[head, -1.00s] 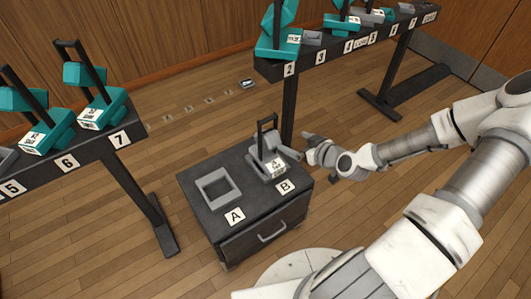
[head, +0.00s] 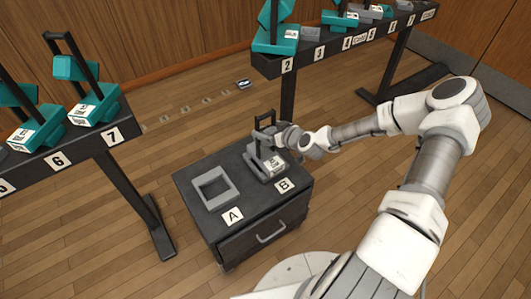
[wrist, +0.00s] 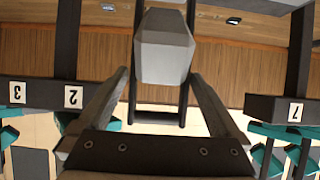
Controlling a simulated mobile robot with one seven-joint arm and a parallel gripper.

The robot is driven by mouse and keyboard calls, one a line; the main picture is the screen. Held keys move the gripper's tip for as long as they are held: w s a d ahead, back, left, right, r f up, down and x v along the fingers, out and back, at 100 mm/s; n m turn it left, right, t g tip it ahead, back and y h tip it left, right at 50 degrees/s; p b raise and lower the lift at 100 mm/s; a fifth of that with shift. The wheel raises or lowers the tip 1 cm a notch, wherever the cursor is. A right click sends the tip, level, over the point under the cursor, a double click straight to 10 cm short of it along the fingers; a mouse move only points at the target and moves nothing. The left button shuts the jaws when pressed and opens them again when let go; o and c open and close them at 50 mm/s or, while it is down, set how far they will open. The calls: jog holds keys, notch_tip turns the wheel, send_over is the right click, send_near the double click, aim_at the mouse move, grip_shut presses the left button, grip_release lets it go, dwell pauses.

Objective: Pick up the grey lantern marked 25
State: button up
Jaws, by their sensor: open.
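A grey lantern (head: 262,166) with a black upright handle frame stands upright on the dark cabinet (head: 205,163), behind label B. Its white label is too small to read. My gripper (head: 280,137) is at the lantern's upper right side in the head view, and partly hides its head. In the wrist view the grey lantern head (wrist: 165,52) shows between the fingers of my gripper (wrist: 163,75), which are spread apart with visible room on both sides. I cannot tell whether either finger touches it.
An empty grey square frame (head: 215,187) lies on the cabinet behind label A (head: 232,215). Teal lanterns (head: 92,107) stand on the numbered left rail (head: 85,148); more lanterns stand on the right rail (head: 268,67). The floor between the rails is mostly clear.

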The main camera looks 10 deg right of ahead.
jog(key=x, duration=0.2)
jog(key=shift+w+a+f, duration=0.1)
jog(key=shift+w+f, duration=0.05)
jog(key=shift+w, duration=0.15)
jog(key=c, duration=1.6)
